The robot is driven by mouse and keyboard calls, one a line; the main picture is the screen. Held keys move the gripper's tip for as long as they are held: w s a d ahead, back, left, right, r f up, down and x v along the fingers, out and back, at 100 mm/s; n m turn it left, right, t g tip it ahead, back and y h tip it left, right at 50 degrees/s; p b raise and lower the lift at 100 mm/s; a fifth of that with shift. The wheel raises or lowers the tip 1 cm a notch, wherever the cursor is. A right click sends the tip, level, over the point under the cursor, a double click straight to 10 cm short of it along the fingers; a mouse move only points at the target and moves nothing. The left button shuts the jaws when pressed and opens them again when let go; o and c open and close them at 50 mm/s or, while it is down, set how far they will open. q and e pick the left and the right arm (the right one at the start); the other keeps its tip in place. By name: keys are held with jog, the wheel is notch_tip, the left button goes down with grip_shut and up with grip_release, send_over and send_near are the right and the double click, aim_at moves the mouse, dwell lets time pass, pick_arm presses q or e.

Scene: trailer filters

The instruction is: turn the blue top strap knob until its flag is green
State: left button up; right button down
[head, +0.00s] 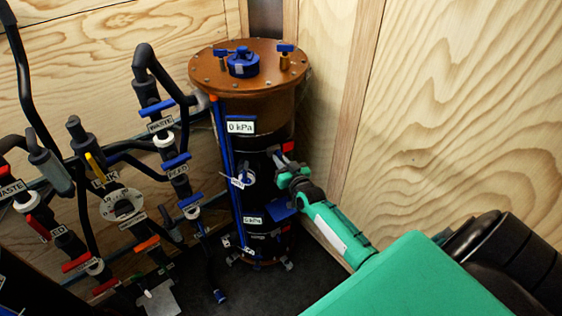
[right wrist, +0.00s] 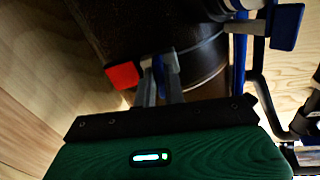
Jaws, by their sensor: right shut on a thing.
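The brown-topped black filter tank (head: 262,160) stands upright in the corner. A red flag (head: 288,147) shows on its right side at the top strap, and it also shows in the right wrist view (right wrist: 124,75). My right gripper (head: 281,162) reaches the tank from the right, just below this flag. In the right wrist view its fingers (right wrist: 160,80) are shut on the blue top strap knob (right wrist: 159,70). The fingers hide much of the knob, and in the head view it is hidden. My left gripper is not in view.
Lower on the tank are a blue part (head: 282,211) and a second small red flag (head: 286,229). Black pipes with coloured valve handles (head: 176,162) crowd the left. A wooden wall (head: 460,110) bounds the right side, close to my right arm.

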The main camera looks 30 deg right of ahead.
jog(key=shift+m, duration=1.1)
jog(key=c, duration=1.5)
grip_release()
jog(key=s, duration=0.4)
jog(key=s+a+b, duration=0.1)
jog(key=s, duration=0.8)
jog(key=shift+s+a+b, duration=0.2)
jog(key=shift+s+b, duration=0.2)
